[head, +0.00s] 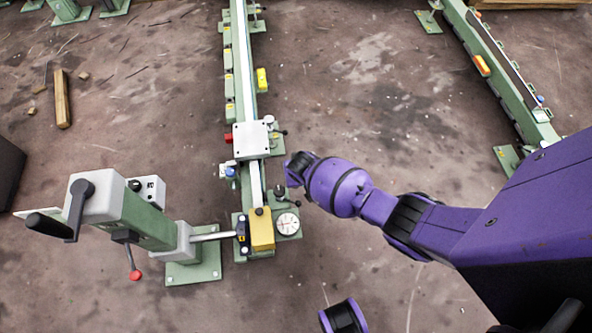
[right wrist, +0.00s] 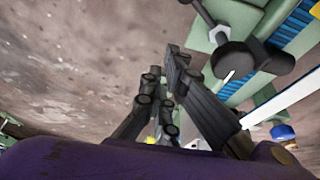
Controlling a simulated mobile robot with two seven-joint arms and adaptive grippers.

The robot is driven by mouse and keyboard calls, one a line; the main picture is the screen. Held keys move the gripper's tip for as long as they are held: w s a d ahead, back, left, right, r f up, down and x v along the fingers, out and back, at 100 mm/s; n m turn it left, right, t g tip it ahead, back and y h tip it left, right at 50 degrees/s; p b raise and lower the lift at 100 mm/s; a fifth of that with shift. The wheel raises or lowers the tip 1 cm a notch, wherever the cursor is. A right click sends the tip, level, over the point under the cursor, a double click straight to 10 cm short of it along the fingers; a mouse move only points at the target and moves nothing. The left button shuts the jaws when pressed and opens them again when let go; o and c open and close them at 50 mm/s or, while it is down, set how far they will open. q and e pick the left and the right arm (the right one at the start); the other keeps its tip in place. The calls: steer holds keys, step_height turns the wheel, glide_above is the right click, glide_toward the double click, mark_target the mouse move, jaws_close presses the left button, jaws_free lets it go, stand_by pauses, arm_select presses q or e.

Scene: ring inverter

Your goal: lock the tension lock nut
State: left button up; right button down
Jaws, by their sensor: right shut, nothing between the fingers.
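I cannot tell for sure which part is the tension lock nut. A small dark lever (head: 278,132) sticks out right of the white plate (head: 251,141) on the green rail. In the right wrist view a dark round knob (right wrist: 233,61) with a lever arm is close to the fingers, at their right. My right gripper (head: 297,165) is beside the rail, just below and right of the plate; its fingertips are hard to make out there. In the right wrist view my right gripper (right wrist: 164,72) is shut and empty, apart from the knob. My left gripper is out of view.
A round gauge (head: 287,223) and a yellow block (head: 262,230) stand at the rail's near end. A crank unit (head: 97,197) and a red-tipped lever (head: 135,274) are at the left. Another green rail (head: 500,75) lies far right. The floor between the rails is mostly clear.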

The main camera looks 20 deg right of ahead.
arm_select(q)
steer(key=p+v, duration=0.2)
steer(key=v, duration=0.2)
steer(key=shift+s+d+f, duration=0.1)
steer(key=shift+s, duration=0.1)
arm_select(e)
steer(key=v, duration=0.6)
steer(key=shift+s+r, duration=0.25)
steer(key=shift+r, duration=0.05)
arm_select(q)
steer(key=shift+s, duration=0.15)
